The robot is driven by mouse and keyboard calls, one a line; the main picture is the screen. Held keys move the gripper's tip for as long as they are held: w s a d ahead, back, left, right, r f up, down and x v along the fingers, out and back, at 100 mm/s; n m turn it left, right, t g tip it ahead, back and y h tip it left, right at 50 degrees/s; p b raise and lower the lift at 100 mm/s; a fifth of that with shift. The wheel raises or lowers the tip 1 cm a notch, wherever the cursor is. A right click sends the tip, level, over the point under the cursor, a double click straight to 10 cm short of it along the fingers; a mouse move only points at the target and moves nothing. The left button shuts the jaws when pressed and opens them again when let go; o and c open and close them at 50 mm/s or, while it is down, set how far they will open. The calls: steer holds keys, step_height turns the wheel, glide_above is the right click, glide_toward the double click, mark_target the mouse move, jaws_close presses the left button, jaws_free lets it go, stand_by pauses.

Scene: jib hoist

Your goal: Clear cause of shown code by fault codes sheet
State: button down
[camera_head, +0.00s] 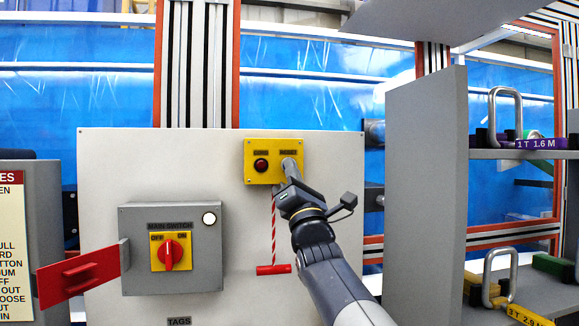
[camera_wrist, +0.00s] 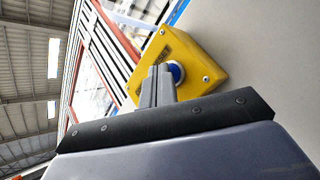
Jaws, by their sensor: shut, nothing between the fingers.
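A yellow control box (camera_head: 250,176) on the pale panel bears a dark red lamp or button (camera_head: 261,165) and a label at right that seems to read RESET. My gripper (camera_head: 290,168) is shut and empty, its tips in front of the box's right half. In the wrist view its fingers (camera_wrist: 160,78) reach a blue button (camera_wrist: 177,72); I cannot tell whether they touch. The main switch box (camera_head: 135,280) has a red knob (camera_head: 168,255), roughly upright between OFF and ON, and a white lamp (camera_head: 209,218). The fault codes sheet (camera_head: 12,250) is cut off at left.
A red-and-white cord with a red handle (camera_head: 273,270) hangs below the yellow box, left of my arm. A red plate (camera_head: 80,275) sticks out left of the switch box. A grey shelf unit (camera_head: 428,200) with tagged slings stands close at right. A TAGS label (camera_head: 179,321) is below.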

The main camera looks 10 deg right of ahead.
steer(key=shift+f, duration=0.1)
stand_by(0.3)
steer(key=shift+s+b, duration=0.75)
steer(key=shift+b, duration=0.15)
steer(key=s+b, duration=0.4)
steer(key=s, duration=0.1)
steer(key=shift+w, duration=0.1)
stand_by(0.5)
